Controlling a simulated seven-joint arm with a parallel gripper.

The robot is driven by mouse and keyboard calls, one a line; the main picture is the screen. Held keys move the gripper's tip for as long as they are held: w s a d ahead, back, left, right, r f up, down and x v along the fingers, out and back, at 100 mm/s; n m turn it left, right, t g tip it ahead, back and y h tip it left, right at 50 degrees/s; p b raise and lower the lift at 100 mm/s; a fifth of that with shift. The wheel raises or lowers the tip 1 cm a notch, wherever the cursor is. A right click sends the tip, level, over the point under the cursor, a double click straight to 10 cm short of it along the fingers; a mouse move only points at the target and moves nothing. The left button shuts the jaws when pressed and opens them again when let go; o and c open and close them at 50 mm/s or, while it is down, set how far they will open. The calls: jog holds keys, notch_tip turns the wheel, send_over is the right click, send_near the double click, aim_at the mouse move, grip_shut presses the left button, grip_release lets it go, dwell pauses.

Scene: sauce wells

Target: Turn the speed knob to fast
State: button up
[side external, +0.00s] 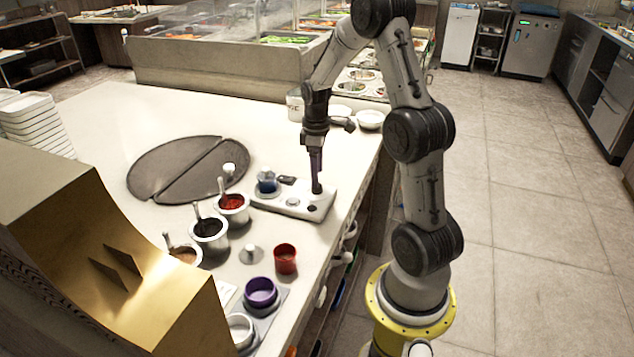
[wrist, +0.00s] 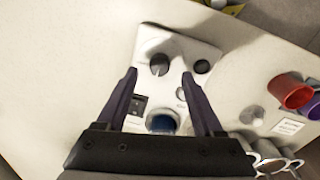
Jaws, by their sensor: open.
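A white device (side external: 275,203) lies on the counter; it also shows in the wrist view (wrist: 182,45). A dark round knob (wrist: 159,64) with a pale pointer mark sits on its top. A smaller dark knob (wrist: 202,66) sits to the right of it. The labels are too small to read. My gripper (side external: 317,187) points down at the device and hides the larger knob in the side view. In the wrist view my gripper (wrist: 158,77) is open, one finger on each side of that knob. I cannot tell whether the fingers touch it.
A blue cup (side external: 267,182) stands on the device's left end, near a dark switch (wrist: 137,104). Sauce pots with spoons, including a red one (side external: 233,207), stand to the left. A red cup (side external: 285,259) and purple cup (side external: 261,291) are nearer. The counter edge is close at right.

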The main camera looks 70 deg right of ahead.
jog(key=shift+d+f, duration=0.1)
jog(key=shift+f, duration=1.9)
grip_shut()
